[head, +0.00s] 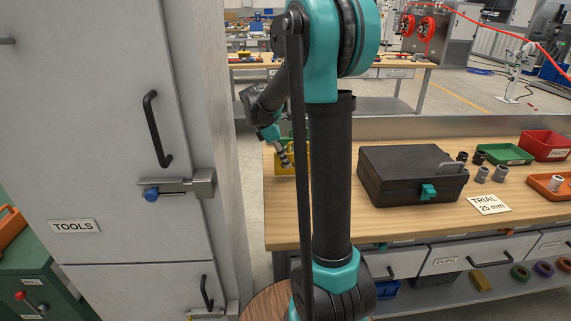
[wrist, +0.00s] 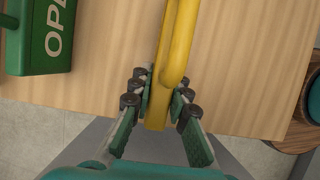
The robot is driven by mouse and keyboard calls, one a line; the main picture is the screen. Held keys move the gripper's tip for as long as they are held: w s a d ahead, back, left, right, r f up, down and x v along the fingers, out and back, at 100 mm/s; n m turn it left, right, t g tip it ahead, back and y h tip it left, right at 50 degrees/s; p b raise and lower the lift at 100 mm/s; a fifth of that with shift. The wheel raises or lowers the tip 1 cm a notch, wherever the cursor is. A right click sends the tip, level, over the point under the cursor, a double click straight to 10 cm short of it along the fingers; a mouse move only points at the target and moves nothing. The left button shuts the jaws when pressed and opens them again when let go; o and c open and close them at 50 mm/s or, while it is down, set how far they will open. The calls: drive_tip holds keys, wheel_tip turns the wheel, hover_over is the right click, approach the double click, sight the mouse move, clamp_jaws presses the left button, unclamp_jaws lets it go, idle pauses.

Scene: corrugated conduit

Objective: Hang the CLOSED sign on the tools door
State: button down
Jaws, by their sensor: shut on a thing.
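The tools door (head: 80,150) is a tall pale grey door at the left of the head view, shut, with a TOOLS label (head: 74,226) and a black bar handle (head: 157,130). A bolt with a blue knob (head: 151,194) sits below the handle. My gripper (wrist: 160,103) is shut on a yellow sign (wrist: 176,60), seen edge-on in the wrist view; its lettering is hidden. In the head view my gripper (head: 287,158) and the yellow sign (head: 283,164) are over the left end of the wooden bench, partly behind my arm.
A green OPEN sign (wrist: 42,35) is left of the gripper in the wrist view. The wooden bench (head: 420,222) holds a black case (head: 410,178), a TRIAL 25 mm card (head: 488,205), fittings and a red bin (head: 543,146). A narrow floor gap separates bench and cabinet.

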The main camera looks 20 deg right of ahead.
drive_tip(key=shift+f, duration=0.8)
drive_tip(key=shift+f, duration=0.1)
drive_tip(key=c, duration=1.5)
unclamp_jaws()
drive_tip(key=shift+o, duration=0.2)
drive_tip(key=v, duration=1.2)
